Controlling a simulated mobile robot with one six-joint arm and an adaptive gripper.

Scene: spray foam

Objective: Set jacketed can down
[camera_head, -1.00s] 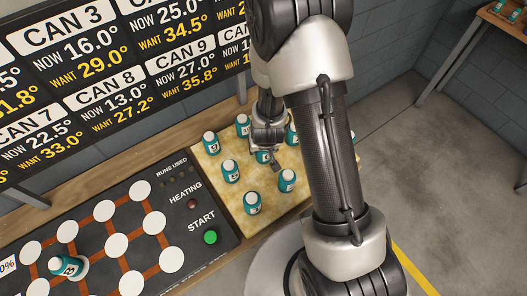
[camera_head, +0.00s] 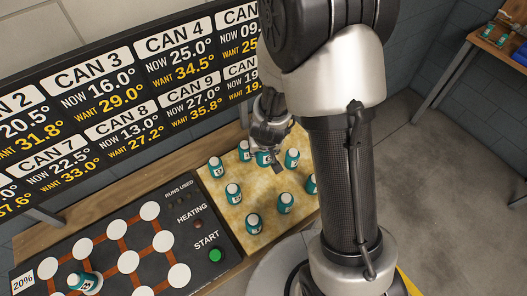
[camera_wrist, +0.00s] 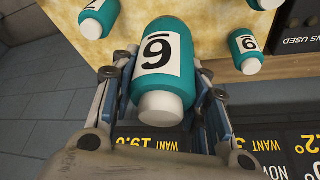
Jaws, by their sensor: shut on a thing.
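The held can (camera_wrist: 158,65) has a teal body, a white cap and a white label with one digit that I cannot surely read as 6 or 9. In the wrist view its cap points to the bottom of the picture. My gripper (camera_head: 274,160) is shut on it, one finger on each side. In the head view the held can (camera_head: 263,159) is partly hidden by the gripper, over the far part of the tan mat (camera_head: 223,216). I cannot tell whether it touches the mat. Another teal can (camera_head: 84,282) stands on a white disc of the black panel (camera_head: 215,275).
Several similar cans stand on the mat around the gripper, including a near one (camera_head: 254,223) and a left one (camera_head: 215,165). The panel has bare white discs (camera_head: 128,262) and a green start button (camera_head: 216,256). The temperature board (camera_head: 120,115) rises behind.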

